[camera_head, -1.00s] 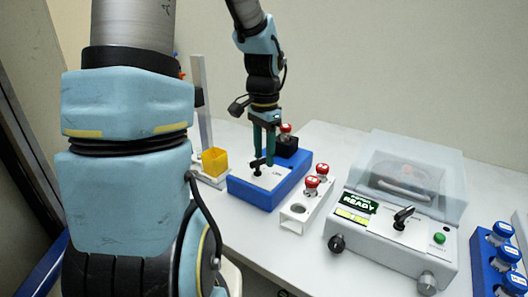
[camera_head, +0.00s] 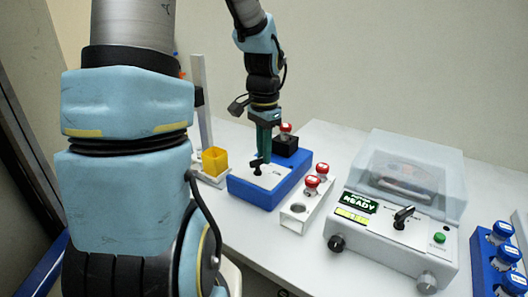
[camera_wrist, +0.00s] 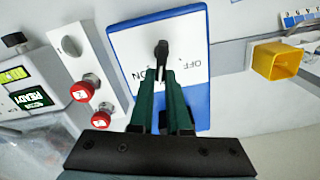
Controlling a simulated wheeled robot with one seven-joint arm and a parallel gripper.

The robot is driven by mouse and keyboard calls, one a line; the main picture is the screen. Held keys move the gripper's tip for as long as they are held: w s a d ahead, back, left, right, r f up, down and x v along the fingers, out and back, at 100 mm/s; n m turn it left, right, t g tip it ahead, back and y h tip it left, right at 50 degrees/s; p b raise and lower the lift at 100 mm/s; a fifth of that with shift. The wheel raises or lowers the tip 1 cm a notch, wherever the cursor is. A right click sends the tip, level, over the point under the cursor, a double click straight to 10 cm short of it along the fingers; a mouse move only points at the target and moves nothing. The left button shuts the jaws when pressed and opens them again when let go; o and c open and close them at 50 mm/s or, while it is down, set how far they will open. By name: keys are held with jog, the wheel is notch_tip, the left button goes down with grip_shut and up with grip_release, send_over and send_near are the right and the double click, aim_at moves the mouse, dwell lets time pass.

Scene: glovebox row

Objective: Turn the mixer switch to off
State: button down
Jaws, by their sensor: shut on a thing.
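The mixer (camera_head: 250,194) is a blue box with a white top plate, left of centre on the bench. Its black lever switch (camera_head: 257,169) stands on the plate. In the wrist view the switch (camera_wrist: 161,50) lies between printed OFF, at its right, and ON, below it. My gripper (camera_head: 263,158) points down at the switch. In the wrist view its green fingertips (camera_wrist: 161,76) are shut on the switch, at the knob's lower end. The fingers partly cover the plate and the ON label.
A white rack (camera_head: 296,217) with red-capped vials stands right of the mixer. A machine with a clear lid (camera_head: 415,172) and a READY display (camera_head: 360,203) stands further right. A yellow cup (camera_head: 215,161) is at left. A black block (camera_head: 287,146) with a red-capped vial is behind.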

jog(key=n, duration=0.3)
jog(key=shift+w+a+n, duration=0.2)
jog(key=shift+n, duration=0.2)
jog(key=shift+w+a+n, duration=0.1)
jog(key=shift+a+n, duration=0.05)
jog(key=shift+n, duration=0.65)
jog(key=shift+w+a+n, duration=0.1)
jog(key=shift+n, duration=0.7)
jog(key=c, duration=0.9)
grip_release()
notch_tip(320, 180, up, 11)
jog(key=shift+f+b, duration=0.1)
jog(key=shift+b, duration=0.75)
